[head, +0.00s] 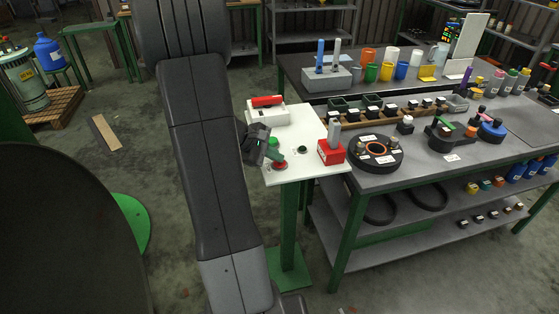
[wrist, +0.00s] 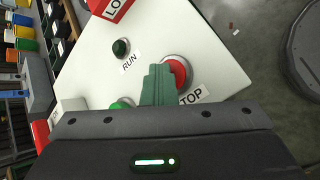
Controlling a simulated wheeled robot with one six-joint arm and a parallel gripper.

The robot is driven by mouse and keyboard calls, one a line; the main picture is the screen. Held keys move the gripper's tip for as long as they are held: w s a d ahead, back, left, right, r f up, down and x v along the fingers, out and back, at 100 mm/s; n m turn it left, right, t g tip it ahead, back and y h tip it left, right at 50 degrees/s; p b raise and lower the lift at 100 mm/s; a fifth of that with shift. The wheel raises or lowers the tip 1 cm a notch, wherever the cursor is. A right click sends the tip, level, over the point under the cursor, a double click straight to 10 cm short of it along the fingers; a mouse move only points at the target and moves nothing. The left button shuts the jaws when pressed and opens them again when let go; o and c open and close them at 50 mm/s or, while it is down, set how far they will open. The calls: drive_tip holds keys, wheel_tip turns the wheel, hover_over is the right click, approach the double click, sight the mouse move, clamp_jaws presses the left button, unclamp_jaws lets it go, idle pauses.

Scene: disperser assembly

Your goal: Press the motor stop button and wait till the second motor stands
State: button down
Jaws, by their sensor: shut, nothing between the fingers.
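The red stop button (wrist: 178,75) sits in a pale ring on the white panel, beside the label "STOP". It also shows in the head view (head: 280,166). My gripper (wrist: 160,78) is shut and empty. Its green fingertips are right at the button's left side and cover part of it in the wrist view; I cannot tell whether they press it. In the head view my gripper (head: 273,153) is low over the panel at the button. The second motor cannot be made out for certain in either view.
A dark green button labelled "RUN" (wrist: 121,47) and a brighter green button (wrist: 122,104) are on the same white panel (head: 304,172). A red block (head: 331,152) stands at its right edge. The grey workbench (head: 400,182) with many parts lies to the right.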

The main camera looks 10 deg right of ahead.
sight(276, 164)
idle(0.3)
drive_tip(key=shift+r+p, duration=0.9)
drive_tip(key=shift+r, duration=0.4)
wheel_tip(276, 164, up, 5)
drive_tip(key=p, duration=0.3)
drive_tip(key=shift+f, duration=0.1)
idle(0.3)
